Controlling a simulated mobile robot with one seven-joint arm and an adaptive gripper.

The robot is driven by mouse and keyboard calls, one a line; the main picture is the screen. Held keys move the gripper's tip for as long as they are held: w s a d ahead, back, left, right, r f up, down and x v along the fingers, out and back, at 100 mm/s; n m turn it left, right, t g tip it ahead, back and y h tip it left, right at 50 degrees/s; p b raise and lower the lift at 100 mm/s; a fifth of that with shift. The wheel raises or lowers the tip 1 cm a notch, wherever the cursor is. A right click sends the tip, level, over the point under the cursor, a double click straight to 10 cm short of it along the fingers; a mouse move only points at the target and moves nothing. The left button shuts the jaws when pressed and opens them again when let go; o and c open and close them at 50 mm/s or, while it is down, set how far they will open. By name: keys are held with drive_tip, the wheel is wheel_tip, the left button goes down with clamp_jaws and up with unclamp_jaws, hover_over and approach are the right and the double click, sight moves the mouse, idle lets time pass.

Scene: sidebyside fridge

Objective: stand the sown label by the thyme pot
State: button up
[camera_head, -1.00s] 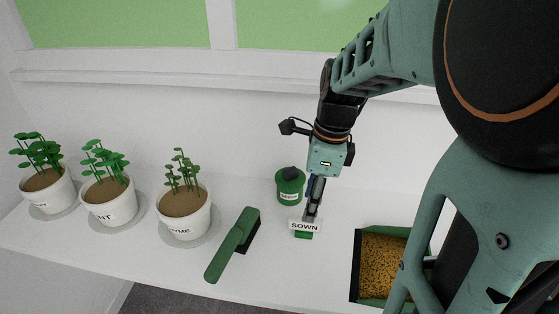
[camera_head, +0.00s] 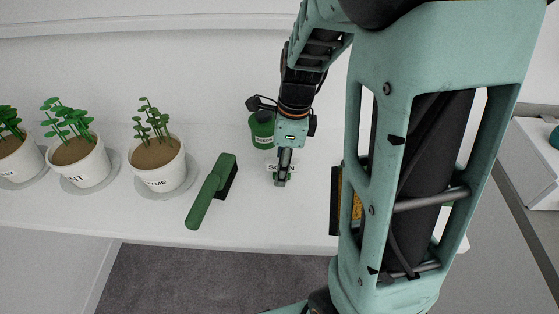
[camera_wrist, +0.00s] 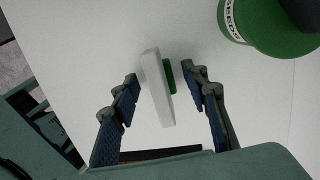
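The sown label (camera_head: 272,167) is a small white plate on a green foot, standing on the white shelf, its lettering partly hidden by my finger. My gripper (camera_head: 283,179) reaches down over it. In the wrist view the label (camera_wrist: 157,90) stands between the two fingers of my open gripper (camera_wrist: 163,85), with a gap visible on each side. The thyme pot (camera_head: 162,180), white with a leafy stemmed plant, stands on a saucer to the left, beyond the brush. Its lettering shows only in part.
A green brush (camera_head: 208,195) lies between the thyme pot and the label. A green seed tin (camera_head: 262,131) stands just behind my gripper, also in the wrist view (camera_wrist: 255,25). Two other potted plants (camera_head: 84,165) stand further left. My arm mostly hides a tray (camera_head: 335,200) at right.

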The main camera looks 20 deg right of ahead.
clamp_jaws()
drive_tip(key=shift+r, duration=0.15)
